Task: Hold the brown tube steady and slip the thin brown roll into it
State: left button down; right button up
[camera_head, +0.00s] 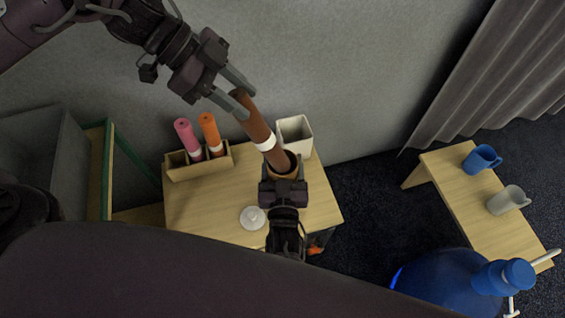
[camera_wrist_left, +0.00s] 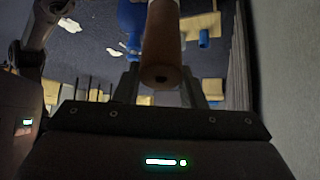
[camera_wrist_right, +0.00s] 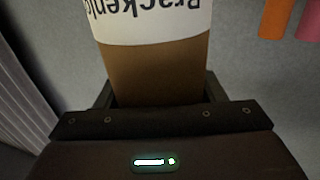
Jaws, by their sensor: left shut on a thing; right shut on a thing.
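The thin brown roll (camera_head: 253,118) has a white band and slants down to the right in the head view. My left gripper (camera_head: 246,101) is shut on its upper part. In the left wrist view the roll's end (camera_wrist_left: 163,78) with a small hole faces the camera. The roll's lower end is at the mouth of the brown tube (camera_head: 283,175); how far in it is I cannot tell. My right gripper (camera_head: 283,181) is shut on the tube, which stands about upright. In the right wrist view the tube (camera_wrist_right: 155,70) shows a white label with upside-down lettering.
A wooden holder (camera_head: 190,171) with a pink roll (camera_head: 187,137) and an orange roll (camera_head: 211,132) stands on the table (camera_head: 210,205). A white bin (camera_head: 297,133) is close behind the tube. A white round object (camera_head: 252,217) lies in front. A side table (camera_head: 470,205) bears two mugs.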

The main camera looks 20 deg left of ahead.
pick_arm(q)
jog(key=shift+f, duration=0.35)
jog(key=c, duration=0.8)
grip_release()
jog(key=shift+c, duration=0.2)
jog(key=v, duration=0.7)
jog(key=shift+a+r, duration=0.15)
jog(key=shift+r, duration=0.1)
pick_arm(e)
jog(key=o, duration=1.1)
